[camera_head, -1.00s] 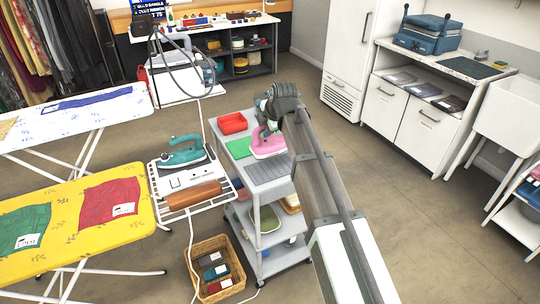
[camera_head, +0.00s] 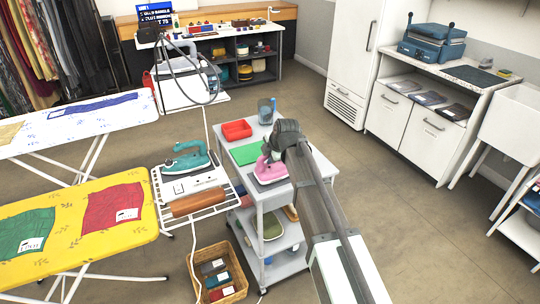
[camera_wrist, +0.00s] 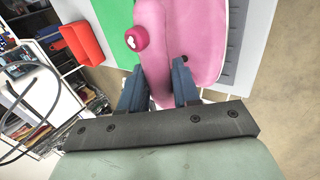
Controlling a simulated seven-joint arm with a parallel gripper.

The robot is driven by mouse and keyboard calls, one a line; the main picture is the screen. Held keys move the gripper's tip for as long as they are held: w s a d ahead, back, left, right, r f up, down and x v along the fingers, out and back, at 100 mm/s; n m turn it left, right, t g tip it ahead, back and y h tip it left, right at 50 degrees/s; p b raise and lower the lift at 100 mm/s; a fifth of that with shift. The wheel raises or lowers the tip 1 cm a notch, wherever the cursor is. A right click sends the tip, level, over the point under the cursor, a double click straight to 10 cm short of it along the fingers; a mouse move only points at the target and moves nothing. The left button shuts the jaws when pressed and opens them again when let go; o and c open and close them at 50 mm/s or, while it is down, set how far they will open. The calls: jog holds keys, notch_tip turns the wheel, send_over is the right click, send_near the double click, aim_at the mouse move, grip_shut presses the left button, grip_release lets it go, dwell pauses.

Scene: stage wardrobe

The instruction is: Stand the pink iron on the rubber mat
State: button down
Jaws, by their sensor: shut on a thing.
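The pink iron (camera_head: 270,170) is at the top of the grey trolley, on the near side of the green sheet. My gripper (camera_wrist: 158,88) is shut on the iron's handle, with one dark finger on each side of it. The iron's pink body (camera_wrist: 205,40) fills the upper middle of the wrist view. A grey ribbed mat (camera_wrist: 240,45), likely the rubber mat, shows beside and partly under the iron. In the head view the iron and my arm hide much of this mat. I cannot tell whether the iron touches it.
The green sheet (camera_head: 246,153), a red tray (camera_head: 236,130) and a grey cup (camera_head: 265,112) share the trolley top. A teal iron (camera_head: 188,160) stands on the board end at left. A dark mat (camera_head: 475,76) lies on the right counter. Open floor lies right of the trolley.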

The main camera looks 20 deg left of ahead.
jog(key=c, duration=0.8)
grip_release()
jog(key=v, duration=1.2)
